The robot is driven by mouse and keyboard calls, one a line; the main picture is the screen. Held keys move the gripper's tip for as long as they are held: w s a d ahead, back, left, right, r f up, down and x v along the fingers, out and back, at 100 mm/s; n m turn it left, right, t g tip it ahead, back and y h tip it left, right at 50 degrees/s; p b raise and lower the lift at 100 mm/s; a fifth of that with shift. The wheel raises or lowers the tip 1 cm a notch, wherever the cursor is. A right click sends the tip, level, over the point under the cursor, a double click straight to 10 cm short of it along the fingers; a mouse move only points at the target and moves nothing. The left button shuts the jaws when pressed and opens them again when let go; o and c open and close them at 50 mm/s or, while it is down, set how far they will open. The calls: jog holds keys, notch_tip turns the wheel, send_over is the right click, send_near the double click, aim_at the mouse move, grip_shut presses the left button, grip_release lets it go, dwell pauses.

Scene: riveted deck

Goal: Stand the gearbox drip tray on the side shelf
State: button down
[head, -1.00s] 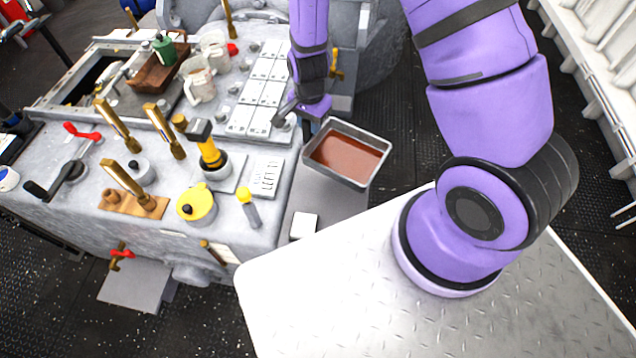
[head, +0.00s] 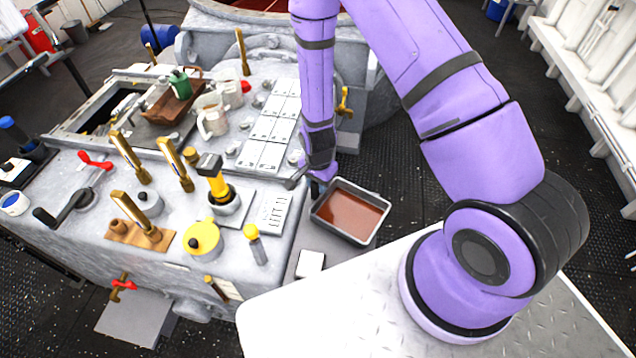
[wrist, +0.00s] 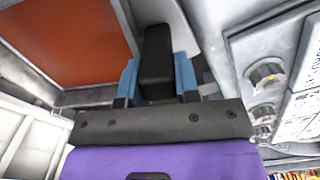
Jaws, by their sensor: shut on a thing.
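The drip tray (head: 342,235) is a grey rectangular pan with reddish-brown liquid in it. The tray looks close to level. The grey side shelf (head: 304,238) runs along the right side of the machine, partly hidden by the tray. I cannot tell whether the tray touches it.
A small white block (head: 310,263) is on the shelf's near end. The machine top (head: 180,215) to the left carries brass levers, a yellow-capped pot (head: 202,238) and mugs (head: 212,118). My pale deck is in front. Dark floor is open to the right.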

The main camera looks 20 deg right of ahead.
jog(key=shift+f, duration=0.25)
jog(key=c, duration=0.8)
grip_release()
jog(key=shift+c, duration=0.2)
notch_tip(320, 180, up, 12)
jog(key=shift+r, duration=0.25)
